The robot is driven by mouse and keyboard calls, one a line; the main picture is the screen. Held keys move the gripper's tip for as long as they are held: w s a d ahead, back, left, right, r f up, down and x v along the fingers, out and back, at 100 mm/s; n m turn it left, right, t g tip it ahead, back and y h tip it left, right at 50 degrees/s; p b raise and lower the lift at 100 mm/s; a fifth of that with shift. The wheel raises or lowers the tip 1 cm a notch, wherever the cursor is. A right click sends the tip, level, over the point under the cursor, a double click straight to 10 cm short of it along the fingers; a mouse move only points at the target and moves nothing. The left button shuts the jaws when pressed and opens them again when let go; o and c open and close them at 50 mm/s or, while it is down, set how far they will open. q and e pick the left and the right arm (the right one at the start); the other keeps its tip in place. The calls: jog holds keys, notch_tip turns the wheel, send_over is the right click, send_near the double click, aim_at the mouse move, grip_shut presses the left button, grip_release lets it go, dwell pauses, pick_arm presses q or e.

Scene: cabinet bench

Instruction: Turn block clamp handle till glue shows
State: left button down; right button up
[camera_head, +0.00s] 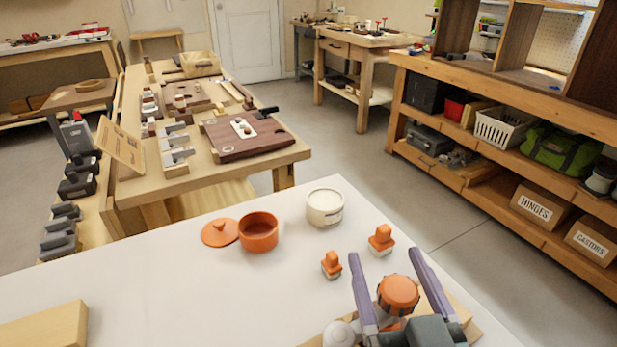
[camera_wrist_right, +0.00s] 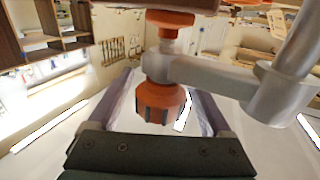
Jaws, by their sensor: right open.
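The clamp's ribbed orange handle (camera_head: 398,293) is at the lower right of the head view, above a pale wooden board (camera_head: 465,305). My right gripper (camera_head: 384,254) is open, its two purple fingers on either side of the handle, with gaps visible. In the right wrist view the handle (camera_wrist_right: 160,100) lies between the fingers, apart from both. There a grey clamp arm (camera_wrist_right: 205,72) carries the handle's orange screw. A whitish rounded part (camera_head: 339,333) shows beside the left finger. I see no glue; the clamped joint is hidden. My left gripper is not in view.
Two small orange-topped pieces (camera_head: 331,265) (camera_head: 381,240) stand just beyond the gripper. An orange pot (camera_head: 258,232), its lid (camera_head: 219,232) and a cream jar (camera_head: 324,207) stand farther back. A wooden block (camera_head: 45,328) lies at front left. The white tabletop's middle (camera_head: 200,295) is clear.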

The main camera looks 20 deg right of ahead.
aim_at(404, 310)
jog(key=v, duration=1)
jog(key=shift+r, duration=0.1)
